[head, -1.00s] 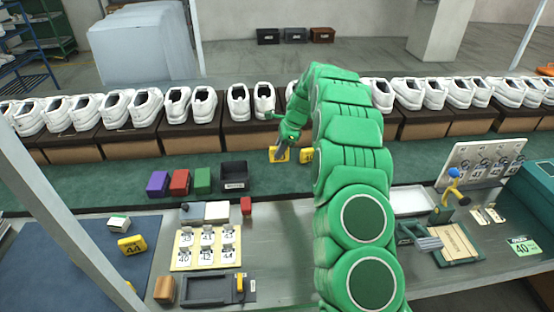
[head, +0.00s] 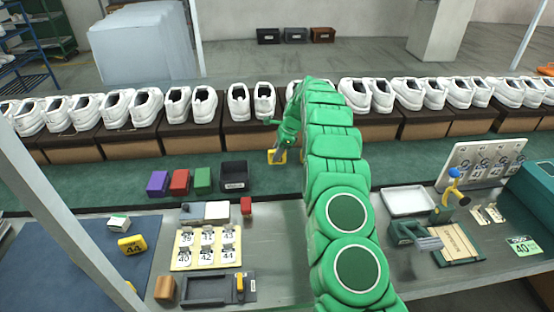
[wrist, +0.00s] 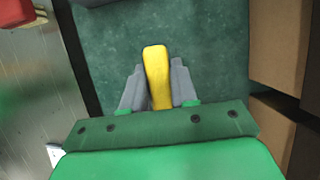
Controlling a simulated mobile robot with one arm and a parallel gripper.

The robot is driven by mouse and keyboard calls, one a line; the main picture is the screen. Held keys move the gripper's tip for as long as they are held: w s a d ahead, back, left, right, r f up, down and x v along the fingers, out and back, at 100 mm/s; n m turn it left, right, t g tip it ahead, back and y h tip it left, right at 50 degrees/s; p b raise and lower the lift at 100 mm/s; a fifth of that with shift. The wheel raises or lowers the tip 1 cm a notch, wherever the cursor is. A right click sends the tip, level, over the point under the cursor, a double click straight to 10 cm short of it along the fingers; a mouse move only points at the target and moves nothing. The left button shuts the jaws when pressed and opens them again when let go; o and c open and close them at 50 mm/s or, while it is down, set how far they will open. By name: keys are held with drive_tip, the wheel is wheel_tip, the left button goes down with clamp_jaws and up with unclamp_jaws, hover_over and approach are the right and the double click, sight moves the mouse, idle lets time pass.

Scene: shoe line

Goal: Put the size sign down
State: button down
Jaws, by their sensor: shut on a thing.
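The yellow size sign (head: 274,157) is between the grey fingers of my gripper (head: 281,151), over the green strip in front of the shoe row. In the wrist view the sign (wrist: 157,70) shows edge-on as a yellow bar between the two fingers of my gripper (wrist: 157,84). My gripper is shut on it. I cannot tell whether its lower edge touches the green surface. Its number is not readable.
A black bin (head: 233,176) and green, red and purple blocks stand left of the sign. White shoes (head: 238,100) on boxes line the far side. The green strip (head: 400,165) is bare right of my arm.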

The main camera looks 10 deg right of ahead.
drive_tip(key=shift+w+f, duration=0.2)
drive_tip(key=shift+f, duration=1.65)
drive_tip(key=shift+f, duration=0.15)
drive_tip(key=c, duration=0.9)
unclamp_jaws()
drive_tip(key=shift+r, duration=0.2)
